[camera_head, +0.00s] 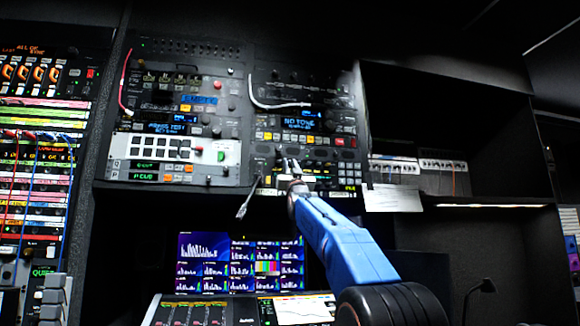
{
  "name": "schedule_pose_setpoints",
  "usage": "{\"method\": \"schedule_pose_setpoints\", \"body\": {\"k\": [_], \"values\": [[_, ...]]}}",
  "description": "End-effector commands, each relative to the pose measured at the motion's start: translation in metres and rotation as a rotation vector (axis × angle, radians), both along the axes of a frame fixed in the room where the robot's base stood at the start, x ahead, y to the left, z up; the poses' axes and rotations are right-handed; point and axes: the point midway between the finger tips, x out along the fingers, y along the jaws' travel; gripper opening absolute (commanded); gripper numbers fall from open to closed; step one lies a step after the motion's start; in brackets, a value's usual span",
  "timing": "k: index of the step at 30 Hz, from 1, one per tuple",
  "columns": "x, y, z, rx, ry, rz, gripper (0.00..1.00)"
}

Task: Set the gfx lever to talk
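My gripper (288,163) is at the end of my blue arm, in front of the lower part of the right-hand equipment rack panel. Its two fingers point up and away with a small gap between them, and I see nothing held. A metal lever (248,198) with a pale tip sticks out at the panel's lower left, left of my gripper and apart from it. I cannot read a gfx or talk label, so I cannot tell whether this is the gfx lever. My gripper and wrist hide part of the panel behind them.
A left-hand panel (175,150) carries buttons, displays and a red cable. A white cable (278,105) loops on the right-hand panel. A multi-picture monitor (240,262) stands below. A dark shelf (490,200) is at right, and a patch bay (45,150) is at far left.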

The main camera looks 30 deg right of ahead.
Motion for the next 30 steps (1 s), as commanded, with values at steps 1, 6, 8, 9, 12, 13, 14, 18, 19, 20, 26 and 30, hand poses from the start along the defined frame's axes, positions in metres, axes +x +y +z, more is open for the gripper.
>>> {"method": "schedule_pose_setpoints", "body": {"k": [1, 6, 8, 9, 12, 13, 14, 18, 19, 20, 26, 30], "values": [[0.000, 0.000, 0.000, 0.000, 0.000, 0.000, 0.07], [0.000, 0.000, 0.000, 0.000, 0.000, 0.000, 0.00], [0.000, 0.000, -0.001, -0.001, -0.004, 0.000, 0.00], [0.001, 0.000, -0.001, -0.003, -0.010, 0.000, 0.00], [0.003, -0.001, -0.003, -0.013, -0.044, 0.000, 0.00], [0.003, -0.001, -0.004, -0.017, -0.058, 0.000, 0.00], [0.004, -0.001, -0.005, -0.021, -0.074, 0.000, 0.00], [0.006, -0.002, -0.009, -0.045, -0.157, 0.000, 0.00], [0.007, -0.002, -0.010, -0.050, -0.174, 0.000, 0.00], [0.007, -0.002, -0.011, -0.055, -0.191, 0.000, 0.00], [0.008, -0.002, -0.014, -0.082, -0.286, 0.000, 0.00], [0.008, -0.002, -0.015, -0.090, -0.311, 0.000, 0.00]]}}
